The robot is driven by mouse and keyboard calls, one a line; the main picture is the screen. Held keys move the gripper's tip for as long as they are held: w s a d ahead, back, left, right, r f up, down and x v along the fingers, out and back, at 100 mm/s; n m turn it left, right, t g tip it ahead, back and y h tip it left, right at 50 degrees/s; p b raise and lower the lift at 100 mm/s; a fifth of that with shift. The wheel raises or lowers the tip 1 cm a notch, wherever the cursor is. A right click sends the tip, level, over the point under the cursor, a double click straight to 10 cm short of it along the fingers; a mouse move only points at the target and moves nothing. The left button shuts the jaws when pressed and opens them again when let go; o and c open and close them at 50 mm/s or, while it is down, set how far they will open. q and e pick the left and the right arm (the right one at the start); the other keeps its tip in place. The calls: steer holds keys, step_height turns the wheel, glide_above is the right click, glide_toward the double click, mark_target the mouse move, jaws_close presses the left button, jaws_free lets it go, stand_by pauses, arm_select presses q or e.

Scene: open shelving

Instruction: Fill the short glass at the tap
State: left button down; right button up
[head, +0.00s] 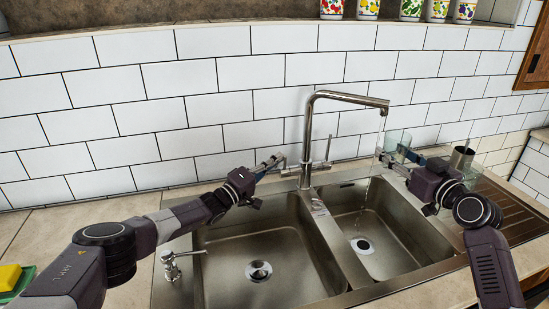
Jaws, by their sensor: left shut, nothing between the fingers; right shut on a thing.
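The steel tap (306,130) stands behind the two sink basins, its spout reaching to the right over the right basin (395,232). A thin stream of water runs below the spout and down into that basin. My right gripper (393,152) is shut on a clear short glass (394,138), held close by the spout end. The glass is see-through, and I cannot tell whether water is in it. My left gripper (275,162) is shut and empty, just left of the tap's base. I cannot tell whether it touches the tap.
A soap dispenser (172,266) is at the left sink edge. A yellow sponge (9,277) lies far left. Painted cups (411,9) line the ledge above. The left basin (225,245) is empty.

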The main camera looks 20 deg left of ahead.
steer(key=shift+r, duration=0.1)
arm_select(q)
steer(key=shift+s+d+f, duration=0.3)
steer(key=shift+s+d, duration=0.1)
steer(key=shift+s, duration=0.25)
steer(key=shift+w, duration=0.1)
steer(key=s+a, duration=0.6)
steer(key=a, duration=0.1)
steer(key=shift+a+f, duration=0.2)
steer(key=shift+f, duration=0.15)
arm_select(e)
steer(key=x, duration=0.7)
steer(key=shift+w+r, duration=0.15)
steer(key=shift+r, duration=0.05)
